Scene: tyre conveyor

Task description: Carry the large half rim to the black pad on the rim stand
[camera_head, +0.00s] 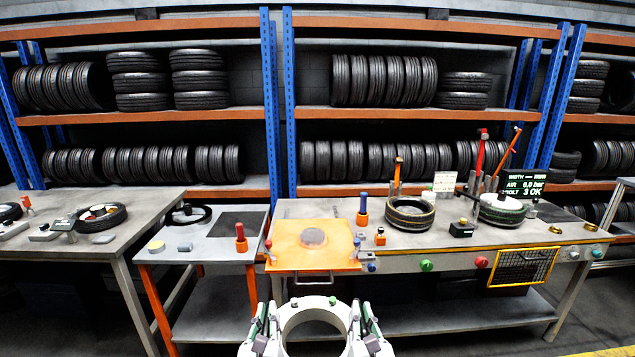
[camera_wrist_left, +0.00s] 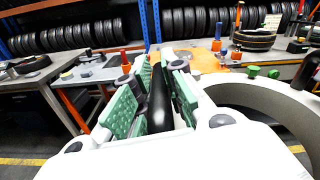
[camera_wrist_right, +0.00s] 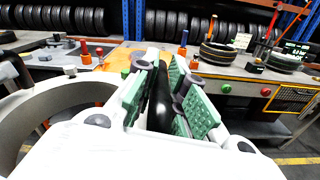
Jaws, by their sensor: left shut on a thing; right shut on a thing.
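The large half rim (camera_head: 318,301) is a pale grey ring with a wide opening, low in the middle of the head view. It hangs between my grippers, in front of the tables and apart from them. My left gripper (camera_head: 268,314) is at its left side and my right gripper (camera_head: 365,314) at its right side. In each wrist view, green pads close on a black bar-like part beside the ring; how it joins the ring is hidden. The black pad (camera_head: 236,224) is a dark square on the grey top of the rim stand (camera_head: 206,248), left of centre, with its surface bare.
A black ring (camera_head: 190,214) lies at the stand's back left. A red-orange post (camera_head: 241,243) stands by its right edge. An orange plate (camera_head: 285,250) with a grey disc adjoins on the right. The bench (camera_head: 460,246) carries tyres. Open floor separates me from the tables.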

